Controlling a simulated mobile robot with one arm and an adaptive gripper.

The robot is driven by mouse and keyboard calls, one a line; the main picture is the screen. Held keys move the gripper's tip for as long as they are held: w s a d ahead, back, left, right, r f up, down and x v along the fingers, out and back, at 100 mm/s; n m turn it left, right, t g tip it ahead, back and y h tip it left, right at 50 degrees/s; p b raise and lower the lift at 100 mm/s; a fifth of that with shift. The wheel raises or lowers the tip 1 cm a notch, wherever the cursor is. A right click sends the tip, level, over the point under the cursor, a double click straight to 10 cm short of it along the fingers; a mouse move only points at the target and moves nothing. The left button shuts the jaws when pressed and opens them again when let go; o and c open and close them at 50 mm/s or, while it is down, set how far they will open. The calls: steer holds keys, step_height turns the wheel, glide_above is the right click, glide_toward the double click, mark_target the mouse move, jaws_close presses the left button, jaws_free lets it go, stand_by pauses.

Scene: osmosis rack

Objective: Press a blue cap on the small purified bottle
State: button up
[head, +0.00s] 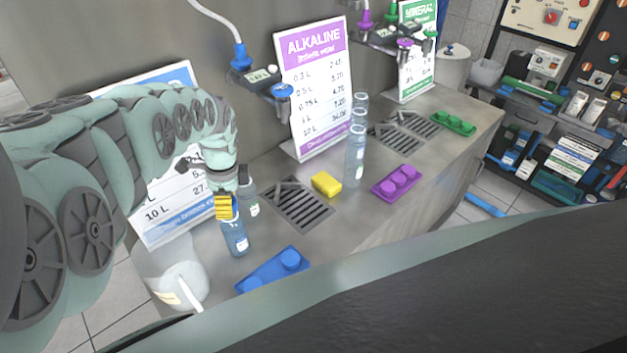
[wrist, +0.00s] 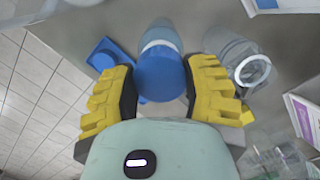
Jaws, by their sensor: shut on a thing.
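My gripper (head: 224,207), with yellow fingers, points down at the left end of the counter. It is shut on a blue cap (wrist: 160,75), which shows between the fingers in the wrist view. A small blue-tinted bottle (head: 235,240) stands upright directly below the gripper; it also shows beyond the cap in the wrist view (wrist: 160,36). The cap lines up over the bottle's top and hides its mouth. I cannot tell whether it is seated. A blue cap tray (head: 268,272) with blue caps lies in front of the bottle; its corner shows in the wrist view (wrist: 98,60).
A clear bottle (head: 251,207) stands close behind the blue one. A drain grate (head: 300,208), yellow sponge (head: 326,184), purple cap tray (head: 385,190) and several clear bottles (head: 354,165) are to the right. A whitish container (head: 172,265) is at the left end.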

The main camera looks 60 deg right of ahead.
steer(key=shift+f, duration=0.15)
stand_by(0.3)
steer(key=shift+f+b, duration=0.35)
steer(key=shift+b, duration=0.2)
steer(key=shift+o, duration=0.3)
steer(key=shift+a, duration=0.1)
steer(key=c, duration=0.7)
steer(key=shift+o, duration=0.2)
steer(key=shift+f+b, duration=0.3)
steer(key=shift+b, duration=0.05)
steer(key=shift+r, duration=0.1)
stand_by(0.3)
